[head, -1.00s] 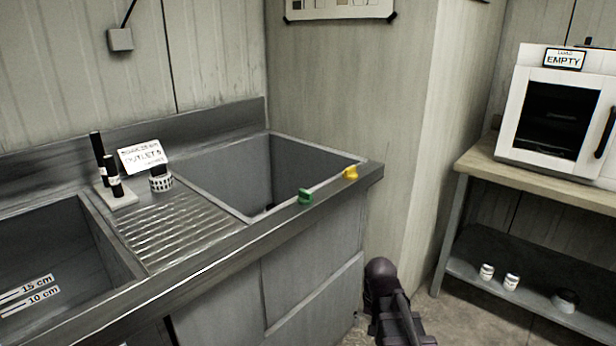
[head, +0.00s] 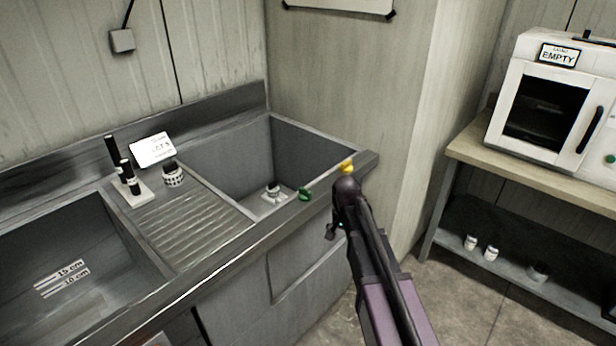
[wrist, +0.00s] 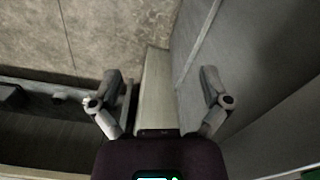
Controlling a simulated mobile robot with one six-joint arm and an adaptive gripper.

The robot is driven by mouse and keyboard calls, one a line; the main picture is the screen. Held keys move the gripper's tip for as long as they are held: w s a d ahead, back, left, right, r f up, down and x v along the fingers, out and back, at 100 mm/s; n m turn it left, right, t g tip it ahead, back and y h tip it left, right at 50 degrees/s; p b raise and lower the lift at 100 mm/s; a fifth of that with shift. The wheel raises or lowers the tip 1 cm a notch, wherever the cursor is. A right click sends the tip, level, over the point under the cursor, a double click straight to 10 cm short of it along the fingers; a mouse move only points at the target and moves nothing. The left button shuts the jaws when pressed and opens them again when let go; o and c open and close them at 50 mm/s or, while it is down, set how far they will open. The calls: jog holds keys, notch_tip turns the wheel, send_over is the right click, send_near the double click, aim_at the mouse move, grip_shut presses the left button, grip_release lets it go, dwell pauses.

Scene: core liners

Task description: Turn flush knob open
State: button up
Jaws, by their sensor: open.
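Two small knobs sit on the front rim of the right sink basin: a green knob (head: 305,193) and a yellow knob (head: 347,167) to its right. I cannot tell from any label which is the flush knob. My gripper (head: 333,231) hangs in front of the sink's front face, below the rim and apart from both knobs. My arm rises close beside the yellow knob and covers part of the rim there. In the wrist view my gripper (wrist: 163,92) is open, with nothing between its fingers.
The right basin (head: 235,150) holds a small fixture (head: 273,191). A bench (head: 475,158) with a white oven (head: 555,100) stands at right. Floor between is clear.

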aim_at(305, 190)
jog(key=w+a+r+m+p, duration=0.1)
jog(key=w+a+r+p, duration=0.2)
jog(key=r+p, duration=0.4)
jog(key=w+a+r+m+p, duration=0.1)
jog(key=w+a+r+p, duration=0.3)
jog(key=r+p, duration=0.3)
jog(key=w+a+r+m+p, duration=0.1)
jog(key=w+a+r+p, duration=0.2)
jog(key=r+p, duration=0.5)
jog(key=shift+w+a+r, duration=0.15)
jog(key=shift+a+r, duration=0.55)
jog(key=shift+a, duration=0.2)
jog(key=shift+f, duration=0.1)
notch_tip(305, 190, down, 14)
jog(key=b, duration=1.4)
jog(key=shift+r, duration=0.2)
